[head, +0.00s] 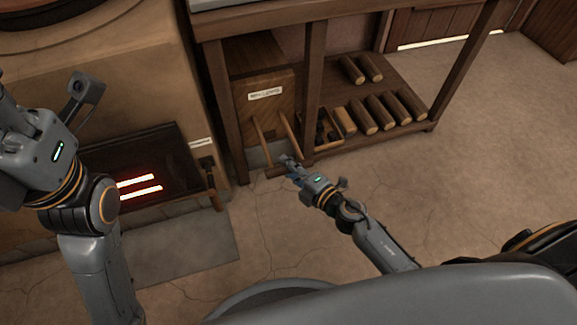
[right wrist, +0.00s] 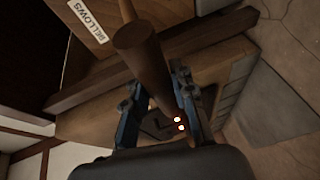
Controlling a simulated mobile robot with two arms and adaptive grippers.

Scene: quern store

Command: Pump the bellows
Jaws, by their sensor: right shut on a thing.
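The bellows (head: 262,105) is a wooden box with a white label, standing under the bench. Two wooden rods come out of its front down to a crossbar handle (head: 274,172) near the floor. My right gripper (head: 289,163) is shut on the crossbar handle. In the right wrist view, the round wooden handle (right wrist: 144,50) runs between the two fingers (right wrist: 158,98), with the bellows label above it. The fingers hide part of the handle. My left arm shows at the left of the head view, but its fingertips are out of the picture.
A hearth with a glowing opening (head: 140,187) is at the left, with a grey slab (head: 190,250) before it. The bench's lower shelf (head: 390,88) holds several logs (head: 382,115) and a small crate of dark lumps. A bench post (head: 314,85) stands close by. The floor at right is clear.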

